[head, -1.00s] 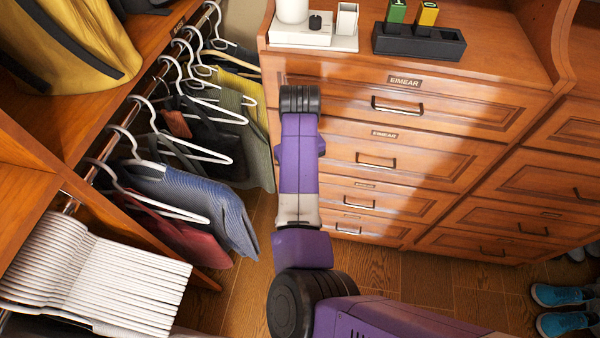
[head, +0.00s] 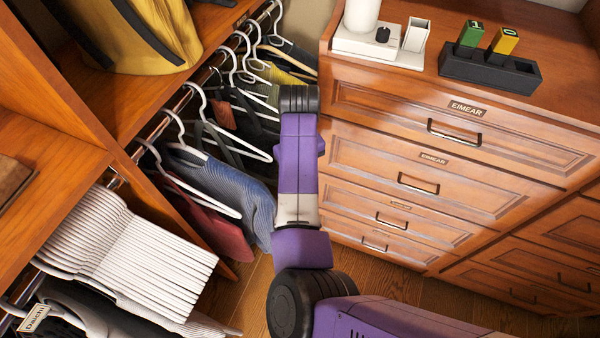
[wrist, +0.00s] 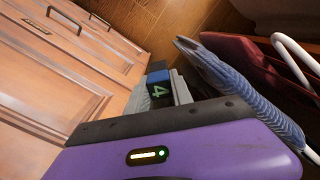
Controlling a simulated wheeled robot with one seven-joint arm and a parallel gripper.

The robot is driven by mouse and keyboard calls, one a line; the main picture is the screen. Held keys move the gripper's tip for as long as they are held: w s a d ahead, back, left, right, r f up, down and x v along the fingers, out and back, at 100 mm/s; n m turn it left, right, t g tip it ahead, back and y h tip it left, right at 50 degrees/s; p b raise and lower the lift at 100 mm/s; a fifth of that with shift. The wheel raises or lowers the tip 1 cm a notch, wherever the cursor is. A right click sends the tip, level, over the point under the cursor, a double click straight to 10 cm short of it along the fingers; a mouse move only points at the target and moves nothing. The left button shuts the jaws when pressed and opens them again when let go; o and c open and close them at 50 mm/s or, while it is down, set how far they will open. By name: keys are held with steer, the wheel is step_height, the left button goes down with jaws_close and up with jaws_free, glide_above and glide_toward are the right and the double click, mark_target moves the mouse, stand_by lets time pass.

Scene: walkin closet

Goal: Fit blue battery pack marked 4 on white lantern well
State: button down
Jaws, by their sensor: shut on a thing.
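My gripper (wrist: 172,88) is shut on the blue battery pack (wrist: 159,90), which has a dark face with a green 4, in the wrist view. The pack's lower part is hidden behind my wrist housing. In the head view my arm hides the gripper and pack. The white lantern (head: 376,45) stands on the dresser top, with a white cylinder, a black knob and an open square well (head: 416,36) at its right. The well is empty as far as I can see. The gripper is apart from it, in front of the dresser and below its top.
A black holder (head: 488,72) right of the lantern carries a green pack (head: 472,35) and a yellow pack (head: 504,41); its right slot looks empty. Dresser drawers (head: 455,130) with handles face me. Hanging clothes (head: 225,190) and white hangers crowd the left side.

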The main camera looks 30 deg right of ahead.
steer(key=shift+r+p, duration=0.3)
steer(key=shift+r, duration=0.25)
step_height(320, 180, up, 7)
steer(key=p, duration=0.7)
steer(key=shift+r, duration=0.1)
steer(key=shift+w+f+b, duration=0.1)
steer(key=shift+f+b, duration=0.3)
